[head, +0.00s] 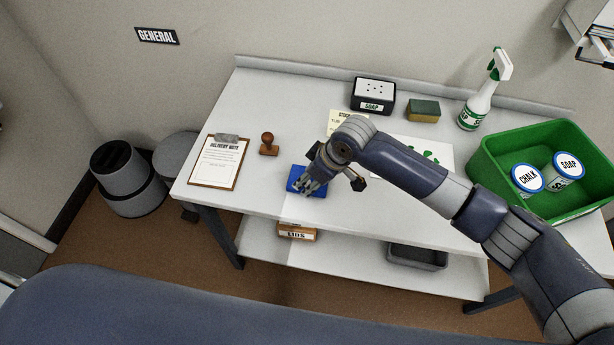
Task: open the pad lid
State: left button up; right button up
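The pad (294,184) is a small flat blue block on the white table, left of the middle. My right arm comes in from the right, and its gripper (311,186) is over the pad, its fingers pointing down at the front part. The fingers cover much of the pad, so I cannot tell whether they touch it, or whether they are open or shut. I cannot make out a separate lid or a raised edge; the pad looks flat. My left gripper is not in view.
A wooden stamp (268,144) and a delivery note clipboard (218,162) lie to the left. A soap box (373,95), a sponge (423,110) and a spray bottle (478,105) stand at the back. A green crate (490,163) with labelled containers is at the right. A lids box (297,232) is on the lower shelf.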

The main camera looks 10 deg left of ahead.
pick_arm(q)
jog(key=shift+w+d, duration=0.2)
pick_arm(e)
jog(key=shift+c, duration=0.4)
grip_shut()
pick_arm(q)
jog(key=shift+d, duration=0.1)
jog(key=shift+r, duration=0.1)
pick_arm(e)
jog(key=shift+r, duration=0.1)
